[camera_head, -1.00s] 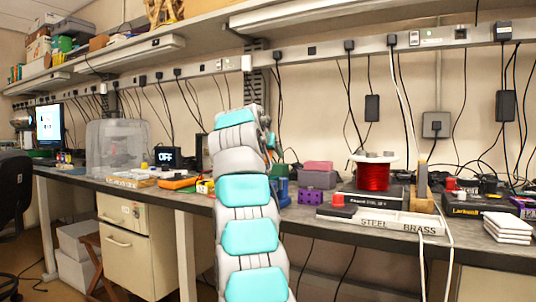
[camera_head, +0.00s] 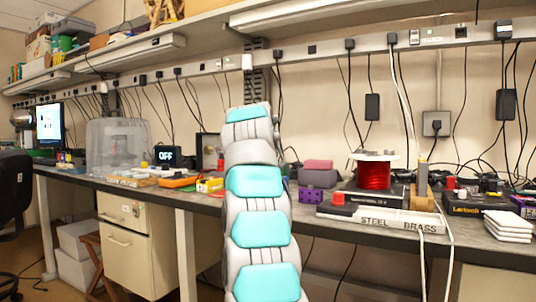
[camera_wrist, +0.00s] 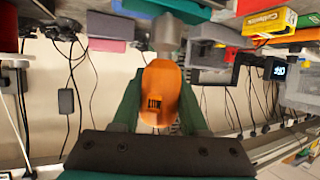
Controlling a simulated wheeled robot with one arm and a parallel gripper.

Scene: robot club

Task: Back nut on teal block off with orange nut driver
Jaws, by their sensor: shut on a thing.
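My gripper (camera_wrist: 158,108) is shut on the orange nut driver (camera_wrist: 161,84) in the wrist view, with a dark green finger on each side of its handle. The driver's grey metal shaft (camera_wrist: 167,32) points to the top of the picture. A teal block (camera_wrist: 168,7) shows at the top edge, where the shaft's end meets it in the picture. The nut is not visible, and I cannot tell whether the driver's tip is seated on it. In the head view my arm hides the gripper, the driver and the teal block.
On the bench, an orange meter (camera_head: 177,181) and yellow box (camera_head: 210,186) lie left of my arm. A purple block (camera_head: 310,195), a pink-topped grey box (camera_head: 318,175), a red wire spool (camera_head: 374,172) and a STEEL/BRASS tray (camera_head: 372,214) lie right. Black cables hang along the wall.

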